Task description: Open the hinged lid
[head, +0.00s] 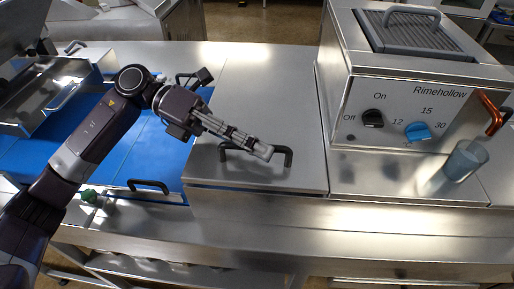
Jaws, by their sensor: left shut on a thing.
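The hinged lid (262,100) is a flat stainless panel in the middle of the counter in the head view. It looks nearly level, with a thin dark line under its front edge. Its black bar handle (283,151) is near that front edge. My left gripper (262,150) reaches in from the left over the lid, and its fingers are shut on the handle, covering its middle part. My right gripper is not in view.
A steel machine (428,97) with knobs and a copper-coloured lever (489,111) stands right of the lid. A translucent cylinder (466,160) is in front of it. Blue surfaces (150,150) with black handles lie left of the lid. A steel tray (45,98) is far left.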

